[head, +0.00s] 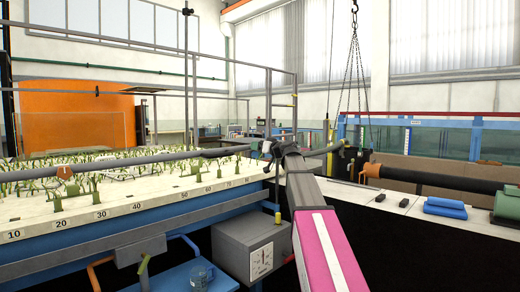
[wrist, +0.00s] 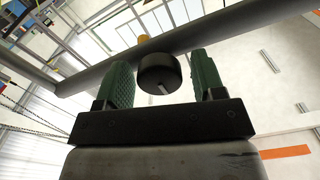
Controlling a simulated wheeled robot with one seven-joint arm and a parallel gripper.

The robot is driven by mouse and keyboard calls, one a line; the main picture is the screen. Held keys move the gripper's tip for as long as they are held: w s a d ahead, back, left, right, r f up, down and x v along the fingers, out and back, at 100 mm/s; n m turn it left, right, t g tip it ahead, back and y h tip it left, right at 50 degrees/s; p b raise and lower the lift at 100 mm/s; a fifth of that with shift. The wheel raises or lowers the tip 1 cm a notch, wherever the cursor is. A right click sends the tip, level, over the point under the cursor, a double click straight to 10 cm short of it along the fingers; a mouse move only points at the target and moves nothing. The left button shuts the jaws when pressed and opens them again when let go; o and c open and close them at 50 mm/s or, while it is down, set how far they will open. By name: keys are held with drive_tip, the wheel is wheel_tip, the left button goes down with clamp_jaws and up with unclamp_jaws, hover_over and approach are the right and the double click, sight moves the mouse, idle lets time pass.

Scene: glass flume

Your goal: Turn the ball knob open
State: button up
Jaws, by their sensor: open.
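The black ball knob (wrist: 159,72) shows in the wrist view as a dark rounded cap with a pale mark on its near face. It is below a long dark grey pipe (wrist: 215,36) in the picture. My gripper (wrist: 164,78) is open, with one green ridged finger pad on each side of the knob. Gaps show between the knob and both pads, and I see no contact. In the head view my gripper (head: 268,147) is at the far end of my arm by the pipe, and the knob cannot be made out clearly there.
A white flume bed (head: 130,196) with green plants and number marks lies to the left. A grey box with a dial (head: 252,250) hangs below its edge. Blue cloths (head: 445,208) lie on the right-hand ledge. A chain hoist (head: 354,60) hangs behind.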

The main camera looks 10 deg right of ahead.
drive_tip(key=c, duration=0.9)
drive_tip(key=shift+c, duration=0.2)
drive_tip(key=shift+m, duration=0.3)
drive_tip(key=m, duration=0.3)
drive_tip(key=shift+m, duration=0.3)
drive_tip(key=m, duration=0.4)
drive_tip(key=shift+d+m, duration=0.1)
drive_tip(key=shift+m, duration=0.2)
drive_tip(key=m, duration=0.4)
drive_tip(key=shift+f, duration=0.1)
drive_tip(key=shift+m, duration=2.5)
